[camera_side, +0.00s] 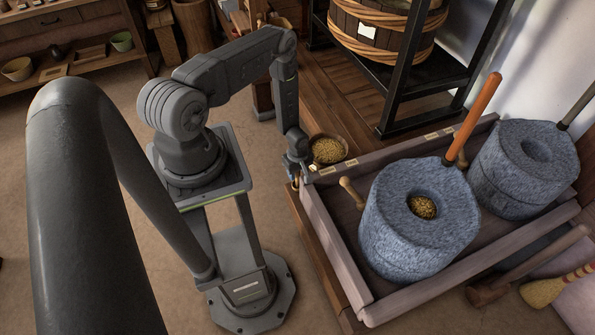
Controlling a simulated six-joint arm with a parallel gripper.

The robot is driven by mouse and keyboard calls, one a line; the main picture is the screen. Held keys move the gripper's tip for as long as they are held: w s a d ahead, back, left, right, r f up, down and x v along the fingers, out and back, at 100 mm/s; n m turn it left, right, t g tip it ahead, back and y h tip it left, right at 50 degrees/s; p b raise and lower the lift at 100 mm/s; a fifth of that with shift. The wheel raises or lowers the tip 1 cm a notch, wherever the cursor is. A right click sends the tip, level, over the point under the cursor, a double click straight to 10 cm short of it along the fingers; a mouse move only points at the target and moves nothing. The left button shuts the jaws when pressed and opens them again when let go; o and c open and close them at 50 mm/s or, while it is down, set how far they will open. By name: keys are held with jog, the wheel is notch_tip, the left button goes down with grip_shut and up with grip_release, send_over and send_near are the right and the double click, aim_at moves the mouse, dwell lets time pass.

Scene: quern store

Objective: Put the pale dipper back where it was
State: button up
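Grain (422,206) lies in that quern's eye.
A second quern (505,185) stands behind to the right. An orange handle (475,115) rises from the front quern. A black metal stand (400,90) holds a banded tub (375,38). A mallet (487,292) and a brush (545,291) lie at front right. Small labels (438,133) mark the trough rim.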

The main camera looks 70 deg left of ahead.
jog(key=shift+r, duration=0.1)
jog(key=w+d+r+m+t+y, duration=0.1)
jog(key=w+d+r+m, duration=0.15)
jog(key=r, duration=1.15)
jog(key=w+d+r+m+t, duration=0.1)
jog(key=w+d+r+m, duration=0.15)
jog(key=r, duration=1.15)
jog(key=w+d+r+m+y, duration=0.1)
jog(key=w+d+r+m, duration=0.2)
jog(key=r, duration=1.2)
jog(key=s+d+r+m+t+h, duration=0.2)
jog(key=s+d+r+m+t, duration=0.1)
jog(key=s+d+r+m, duration=0.8)
jog(key=s+d+r, duration=0.3)
jog(key=s+r, duration=0.3)
jog(key=shift+d+r+m+t, duration=0.15)
jog(key=shift+d+m+t, duration=0.15)
jog(key=shift+d+m, duration=0.1)
